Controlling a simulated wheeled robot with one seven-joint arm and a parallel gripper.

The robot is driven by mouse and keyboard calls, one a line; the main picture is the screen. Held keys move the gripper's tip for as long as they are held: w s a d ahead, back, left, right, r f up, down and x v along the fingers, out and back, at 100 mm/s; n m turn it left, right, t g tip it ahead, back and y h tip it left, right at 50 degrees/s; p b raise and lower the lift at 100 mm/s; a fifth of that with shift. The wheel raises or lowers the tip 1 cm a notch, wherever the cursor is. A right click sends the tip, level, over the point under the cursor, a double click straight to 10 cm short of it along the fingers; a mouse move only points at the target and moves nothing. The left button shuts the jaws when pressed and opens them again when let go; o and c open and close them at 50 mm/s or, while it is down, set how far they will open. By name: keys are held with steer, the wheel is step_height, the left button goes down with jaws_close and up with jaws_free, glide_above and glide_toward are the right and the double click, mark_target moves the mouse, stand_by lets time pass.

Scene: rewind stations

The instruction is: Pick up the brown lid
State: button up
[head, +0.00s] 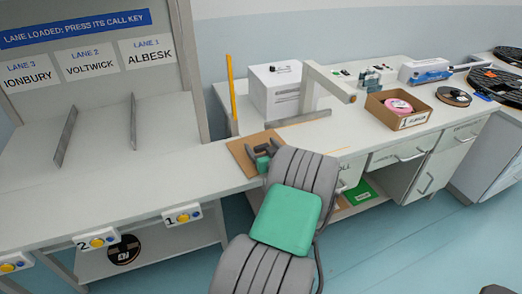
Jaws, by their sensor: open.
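A flat brown panel, which looks like the brown lid (240,152), lies on the white bench near the middle of the head view. Part of it is hidden behind my gripper and arm. My gripper (260,151) is open, with its dark fingers over the lid's right part. I cannot tell whether the fingers touch the lid or hover just above it. Nothing shows between them.
A brown open box (374,110) with a pink roll (398,106) stands to the right. A white box (274,90), a yellow upright stick (231,88) and a white post with an arm (308,88) stand behind the lid. Numbered call keys (182,216) line the front edge at left.

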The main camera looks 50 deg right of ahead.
steer(key=c, duration=1.4)
steer(key=shift+r, duration=0.15)
steer(key=shift+c, duration=0.2)
